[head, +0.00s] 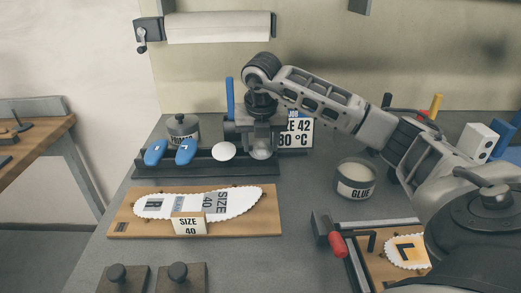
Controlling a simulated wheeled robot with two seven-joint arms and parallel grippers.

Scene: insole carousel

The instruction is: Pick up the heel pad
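A dark rack (205,166) stands near the back of the bench. It holds two blue pads (155,152) with white marks at the left and a pale rounded pad (224,151) further right. Another pale rounded pad (261,154) sits at the right end; the pale pads look like heel pads. My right gripper (262,146) points down over this last pad, with its fingers around the pad's upper part. Whether the fingers touch it or stand apart is too small to tell. My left gripper is not in view.
A primer pot (182,129) and a sign (298,133) stand behind the rack. A glue pot (356,180) is right of it. A red-handled clamp (337,245) is at front right.

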